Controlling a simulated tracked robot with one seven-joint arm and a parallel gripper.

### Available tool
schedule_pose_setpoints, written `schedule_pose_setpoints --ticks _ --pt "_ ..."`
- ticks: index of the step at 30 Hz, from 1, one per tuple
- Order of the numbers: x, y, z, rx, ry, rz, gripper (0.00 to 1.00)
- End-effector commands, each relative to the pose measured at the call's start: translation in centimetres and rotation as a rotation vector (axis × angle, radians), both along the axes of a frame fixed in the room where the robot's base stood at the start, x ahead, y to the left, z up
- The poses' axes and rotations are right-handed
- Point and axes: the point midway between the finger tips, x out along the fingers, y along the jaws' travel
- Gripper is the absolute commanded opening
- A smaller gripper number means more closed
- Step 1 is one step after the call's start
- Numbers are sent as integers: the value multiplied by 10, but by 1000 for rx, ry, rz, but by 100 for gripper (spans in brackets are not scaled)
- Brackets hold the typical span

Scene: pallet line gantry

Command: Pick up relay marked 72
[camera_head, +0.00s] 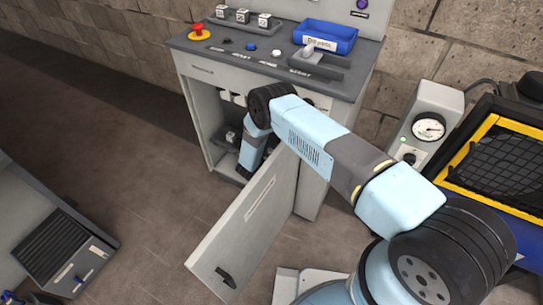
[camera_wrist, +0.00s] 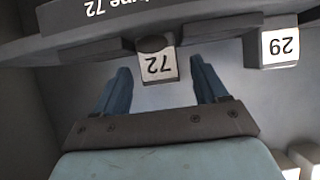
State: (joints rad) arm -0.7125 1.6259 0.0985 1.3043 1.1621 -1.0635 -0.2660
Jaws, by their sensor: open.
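The relay marked 72 (camera_wrist: 158,66) is a white block with upside-down lettering in the wrist view. It sits under a dark rail whose label (camera_wrist: 95,8) ends in 72. My gripper (camera_wrist: 164,78) is open, with its two blue fingers on the left and right of the relay in the picture. Gaps show between the relay and both fingers, and I cannot tell whether the fingertips reach its depth. In the head view my arm reaches into the open grey cabinet (camera_head: 197,70), and the fingers and the relay are hidden there.
A relay marked 29 (camera_wrist: 280,46) hangs right of the 72 relay, close to the right finger. The cabinet door (camera_head: 245,235) stands open beside my arm. On the cabinet top are several white blocks (camera_head: 243,16), a red button (camera_head: 198,29) and a blue bin (camera_head: 328,40).

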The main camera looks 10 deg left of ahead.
Motion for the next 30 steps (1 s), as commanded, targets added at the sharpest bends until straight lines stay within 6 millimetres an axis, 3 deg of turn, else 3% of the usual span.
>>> schedule_pose_setpoints --ticks 10,27,30 --pt "6 -2 -4 1 1 1 72" --pt "6 -2 -4 1 1 1 18" --pt "5 -2 -4 1 1 1 13"
